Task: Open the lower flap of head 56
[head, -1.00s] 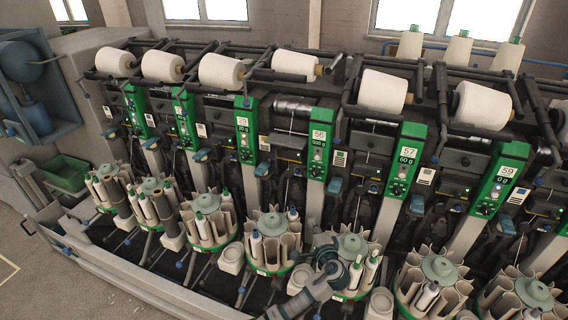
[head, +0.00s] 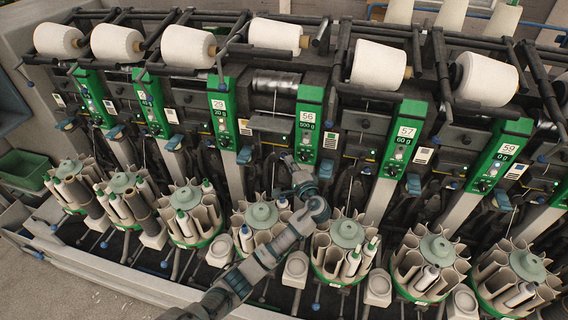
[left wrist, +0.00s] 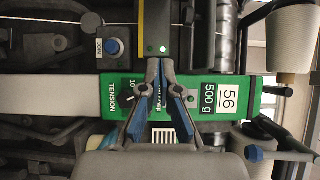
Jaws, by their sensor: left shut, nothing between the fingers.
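Head 56 has a green panel (head: 308,125) marked "56" and "500 g". The panel lies sideways in the left wrist view (left wrist: 110,98), where its number plate (left wrist: 225,97) shows on the right. My left gripper (head: 287,158) is just below and left of this panel in the head view. In the left wrist view its blue-padded fingers are shut and empty in front of the panel, with the tips near a green light. Beside the panel is a dark grey housing (head: 270,125) with a yellow lower edge. I cannot tell the lower flap apart clearly. My right gripper is not in view.
A round bobbin magazine (head: 262,217) stands below, with another (head: 345,250) to its right. A white yarn cone (head: 275,35) lies above head 56. A blue knob (left wrist: 112,47) shows near the panel. Neighbouring head 57 (head: 402,140) stands close on the right.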

